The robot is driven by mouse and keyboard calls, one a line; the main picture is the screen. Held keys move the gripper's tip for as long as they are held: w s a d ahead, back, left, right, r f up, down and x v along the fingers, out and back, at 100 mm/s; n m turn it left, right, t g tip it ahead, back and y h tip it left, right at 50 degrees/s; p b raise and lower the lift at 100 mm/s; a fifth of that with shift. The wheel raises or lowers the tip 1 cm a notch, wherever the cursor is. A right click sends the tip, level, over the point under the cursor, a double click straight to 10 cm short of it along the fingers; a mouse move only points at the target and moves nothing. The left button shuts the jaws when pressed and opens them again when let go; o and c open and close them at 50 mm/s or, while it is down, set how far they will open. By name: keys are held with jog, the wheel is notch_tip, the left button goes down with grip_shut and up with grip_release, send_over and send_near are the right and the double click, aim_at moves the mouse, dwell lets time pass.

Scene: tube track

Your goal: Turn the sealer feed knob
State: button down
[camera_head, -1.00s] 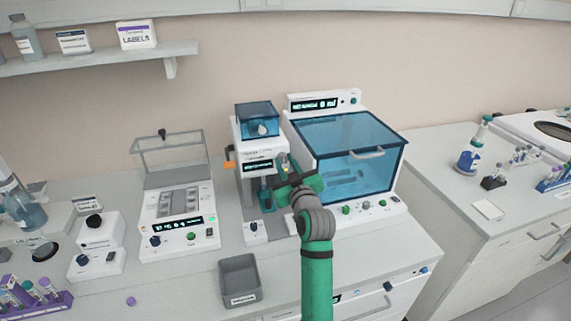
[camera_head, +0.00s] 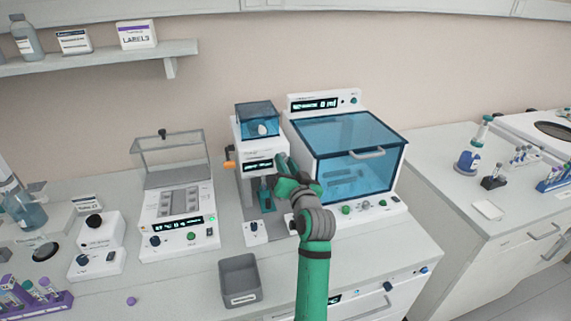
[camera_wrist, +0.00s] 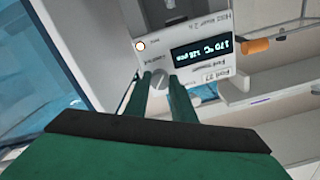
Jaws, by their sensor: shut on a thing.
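The sealer (camera_head: 252,150) is the narrow white unit with a blue-tinted top box and an orange lever, left of the large blue-lidded machine. In the wrist view its front panel (camera_wrist: 205,75) appears upside down, with a lit display (camera_wrist: 200,50). The grey round feed knob (camera_wrist: 160,82) sits on that panel, between my two green fingertips. My gripper (camera_wrist: 162,86) is shut on the knob, one finger on each side. In the head view my gripper (camera_head: 281,162) is at the sealer's front right, and it hides the knob there.
The large machine (camera_head: 352,155) with a blue lid stands close to the right of my gripper. The sealer's orange lever (camera_head: 230,164) sticks out on the left. A grey bin (camera_head: 240,280) stands in front, and a white instrument (camera_head: 178,220) stands to the left.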

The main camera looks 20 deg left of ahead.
jog(key=shift+m, duration=4.8)
jog(key=c, duration=1.5)
grip_release()
jog(key=v, duration=1.1)
jog(key=shift+w, duration=0.1)
